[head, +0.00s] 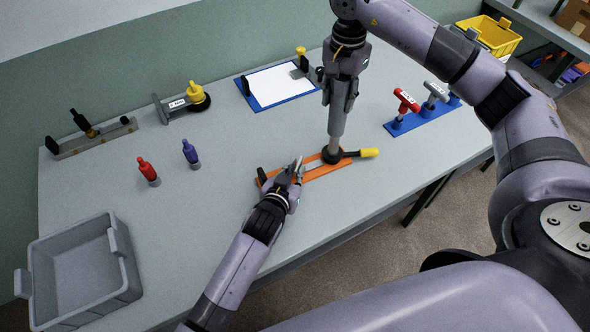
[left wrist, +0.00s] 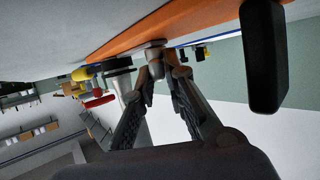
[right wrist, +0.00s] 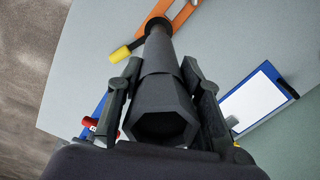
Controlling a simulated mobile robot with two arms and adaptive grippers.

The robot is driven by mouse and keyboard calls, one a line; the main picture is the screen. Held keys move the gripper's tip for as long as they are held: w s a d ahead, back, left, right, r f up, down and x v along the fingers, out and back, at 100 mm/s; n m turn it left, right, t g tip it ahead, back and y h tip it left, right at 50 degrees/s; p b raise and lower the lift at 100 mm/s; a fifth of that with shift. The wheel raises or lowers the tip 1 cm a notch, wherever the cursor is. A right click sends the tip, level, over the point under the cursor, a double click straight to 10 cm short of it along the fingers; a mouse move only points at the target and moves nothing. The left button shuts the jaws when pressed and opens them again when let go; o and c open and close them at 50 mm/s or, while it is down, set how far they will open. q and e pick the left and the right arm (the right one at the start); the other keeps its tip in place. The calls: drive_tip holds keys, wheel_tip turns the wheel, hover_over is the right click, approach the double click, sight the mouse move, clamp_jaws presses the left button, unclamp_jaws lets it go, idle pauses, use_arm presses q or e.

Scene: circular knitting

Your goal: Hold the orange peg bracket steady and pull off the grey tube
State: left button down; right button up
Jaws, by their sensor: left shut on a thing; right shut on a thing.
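The orange peg bracket (head: 325,169) lies on the table near its front edge, with a black upright at its left end and a dark round base at its right. My left gripper (head: 298,170) is shut on the bracket's small grey post, shown between its fingertips in the left wrist view (left wrist: 154,62). My right gripper (head: 340,92) is shut on the grey tube (head: 336,128), which stands nearly upright over the round base. In the right wrist view, the tube (right wrist: 160,90) shows a hollow hexagonal near end. Whether its lower end still encloses a peg is hidden.
A yellow-tipped handle (head: 368,153) sticks out right of the bracket. A blue rack (head: 420,118) with red and grey T-handles stands further right. A clipboard (head: 278,86) lies behind. A grey bin (head: 80,272) is at the left.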

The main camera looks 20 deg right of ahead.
sight(343, 76)
drive_tip(key=shift+r, duration=2.6)
drive_tip(key=shift+r, duration=3.45)
use_arm(q)
drive_tip(key=c, duration=1.9)
unclamp_jaws()
drive_tip(key=shift+o, duration=0.4)
drive_tip(key=o, duration=0.5)
drive_tip(key=shift+c, duration=0.2)
